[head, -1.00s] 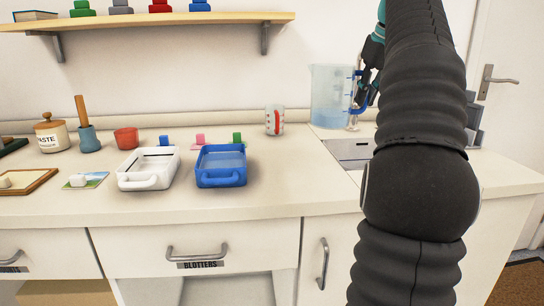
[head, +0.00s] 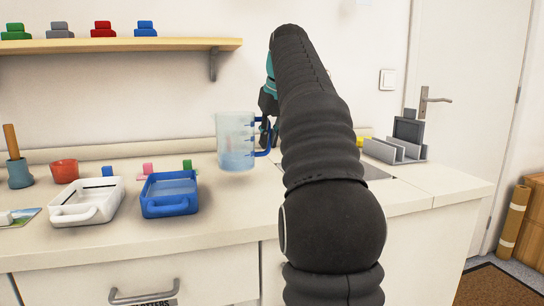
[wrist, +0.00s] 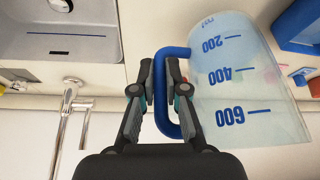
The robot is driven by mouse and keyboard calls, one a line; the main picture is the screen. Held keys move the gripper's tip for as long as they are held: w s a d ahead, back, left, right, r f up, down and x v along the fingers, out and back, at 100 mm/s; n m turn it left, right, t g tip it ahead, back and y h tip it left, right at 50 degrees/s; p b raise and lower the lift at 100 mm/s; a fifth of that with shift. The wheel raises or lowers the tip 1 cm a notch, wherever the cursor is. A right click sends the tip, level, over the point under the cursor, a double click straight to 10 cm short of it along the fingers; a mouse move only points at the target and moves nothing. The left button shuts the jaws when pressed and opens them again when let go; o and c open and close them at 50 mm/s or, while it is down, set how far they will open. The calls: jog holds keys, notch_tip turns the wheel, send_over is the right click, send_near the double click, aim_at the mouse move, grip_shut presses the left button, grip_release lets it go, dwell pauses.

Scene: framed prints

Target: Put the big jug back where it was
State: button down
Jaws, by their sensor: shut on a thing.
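The big jug (head: 236,145) is clear plastic with blue marks and a blue handle. It is upright at the counter's middle, left of the sink; I cannot tell whether its base touches the counter. My gripper (head: 268,108) is to its right, partly hidden behind my arm. In the wrist view, which is upside down, my gripper (wrist: 160,85) is shut on the handle of the jug (wrist: 240,85), with marks 200, 400 and 600 facing me.
A blue tray (head: 170,195) and a white tray (head: 87,203) stand left of the jug. A red pot (head: 64,171) is farther left. The sink (wrist: 75,35) and tap (wrist: 68,120) are beside the gripper. A grey rack (head: 395,152) stands at right. Counter front is clear.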

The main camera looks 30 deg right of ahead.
jog(key=shift+f+b, duration=0.9)
jog(key=shift+f, duration=1)
jog(key=shift+f, duration=0.2)
jog(key=c, duration=1.2)
grip_release()
jog(key=shift+r, duration=0.1)
jog(key=p+v, duration=0.5)
jog(key=v, duration=0.7)
jog(key=shift+r, duration=0.15)
